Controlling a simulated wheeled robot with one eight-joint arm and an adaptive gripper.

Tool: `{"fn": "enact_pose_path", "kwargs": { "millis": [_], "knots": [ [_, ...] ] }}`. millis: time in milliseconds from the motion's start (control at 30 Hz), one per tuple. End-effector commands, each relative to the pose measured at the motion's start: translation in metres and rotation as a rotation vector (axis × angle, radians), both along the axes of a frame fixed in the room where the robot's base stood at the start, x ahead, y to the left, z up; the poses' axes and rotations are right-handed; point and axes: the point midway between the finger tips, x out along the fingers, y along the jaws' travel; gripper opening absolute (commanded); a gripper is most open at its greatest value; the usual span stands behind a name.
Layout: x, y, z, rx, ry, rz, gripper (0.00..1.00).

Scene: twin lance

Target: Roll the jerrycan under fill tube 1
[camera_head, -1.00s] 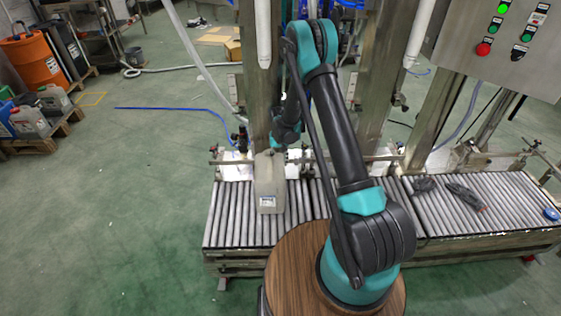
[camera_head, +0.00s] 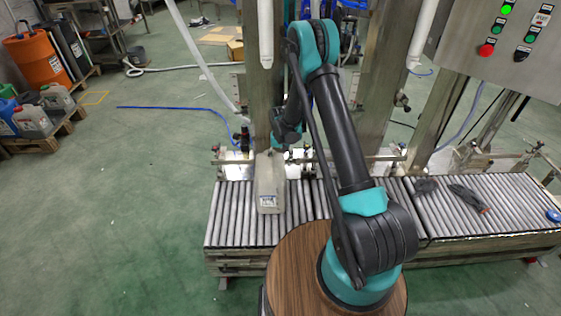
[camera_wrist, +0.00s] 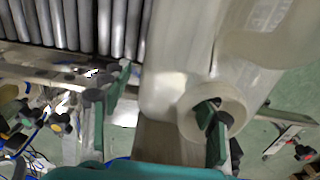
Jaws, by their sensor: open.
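The pale translucent jerrycan (camera_head: 268,184) stands on the left roller conveyor, its label facing the head camera. Fill tube 1, which I take to be the left white tube (camera_head: 265,38), hangs behind and above it. My gripper (camera_head: 287,143) is at the can's top right, partly hidden by my arm. In the wrist view my gripper (camera_wrist: 163,100) is open. One dark-and-green finger overlaps the round mouth of the jerrycan (camera_wrist: 163,75); the other is left of the can. I cannot tell whether that finger touches the mouth.
Roller conveyor (camera_head: 230,215) is bare left of the can. A guide rail with clamps (camera_head: 230,161) runs behind it. Another white tube (camera_head: 421,35) hangs farther right. Dark objects (camera_head: 468,196) lie on the right rollers. A control panel (camera_head: 510,45) is at upper right.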

Motion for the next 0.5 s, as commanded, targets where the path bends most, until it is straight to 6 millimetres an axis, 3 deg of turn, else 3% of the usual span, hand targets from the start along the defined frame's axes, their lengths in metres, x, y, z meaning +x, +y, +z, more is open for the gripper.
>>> {"fn": "enact_pose_path", "kwargs": {
  "millis": [233, 500],
  "knots": [
    [0.000, 0.000, 0.014, 0.000, 0.000, 0.000, 0.59],
    [-0.001, 0.000, 0.064, 0.000, 0.000, 0.000, 0.59]
  ]
}}
